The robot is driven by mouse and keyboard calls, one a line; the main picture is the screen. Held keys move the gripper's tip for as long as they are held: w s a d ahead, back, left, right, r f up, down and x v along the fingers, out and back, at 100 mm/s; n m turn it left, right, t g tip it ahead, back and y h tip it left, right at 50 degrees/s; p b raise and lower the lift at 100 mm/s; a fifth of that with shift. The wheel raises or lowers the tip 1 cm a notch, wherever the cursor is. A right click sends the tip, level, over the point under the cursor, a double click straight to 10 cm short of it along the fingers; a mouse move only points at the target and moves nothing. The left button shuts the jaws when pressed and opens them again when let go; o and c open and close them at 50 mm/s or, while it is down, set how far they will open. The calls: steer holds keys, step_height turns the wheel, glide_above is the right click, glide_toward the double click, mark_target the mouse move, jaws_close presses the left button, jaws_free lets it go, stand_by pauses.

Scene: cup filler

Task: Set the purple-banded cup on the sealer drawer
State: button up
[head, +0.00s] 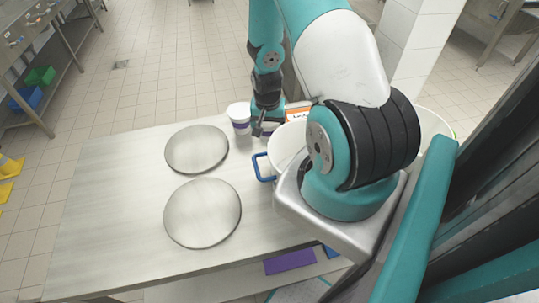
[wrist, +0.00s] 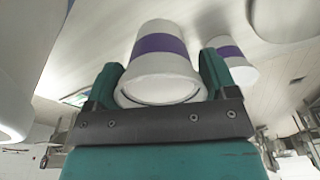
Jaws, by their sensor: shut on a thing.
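A white cup with a purple band (wrist: 160,68) fills the middle of the wrist view, between the two fingers of my gripper (wrist: 158,82). My gripper is shut on this cup. In the head view, my gripper (head: 262,124) is at the far edge of the table, and the held cup is mostly hidden behind it. A second white cup with a purple band (head: 239,114) stands just left of it; it also shows at the right in the wrist view (wrist: 232,60). I cannot tell whether the held cup touches the table. I cannot make out the sealer drawer for certain.
Two round metal discs (head: 197,150) (head: 202,213) lie on the metal table (head: 110,205). A white pot with a blue handle (head: 263,168) stands right of them, partly behind my arm. An orange-and-white label (head: 297,112) is behind it. The table's left side is clear.

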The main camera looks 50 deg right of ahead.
step_height(320, 180, down, 10)
steer(key=b, duration=0.5)
steer(key=shift+b, duration=0.35)
steer(key=shift+f, duration=0.1)
steer(key=o, duration=0.9)
steer(key=r+p, duration=0.3)
steer(key=r, duration=0.1)
steer(key=a+r+p, duration=0.1)
steer(key=r+p, duration=0.1)
steer(key=r, duration=0.2)
steer(key=r+p, duration=0.3)
steer(key=r, duration=0.1)
steer(key=shift+s+a+r+p, duration=0.2)
steer(key=shift+s+p, duration=0.1)
steer(key=shift+p, duration=0.05)
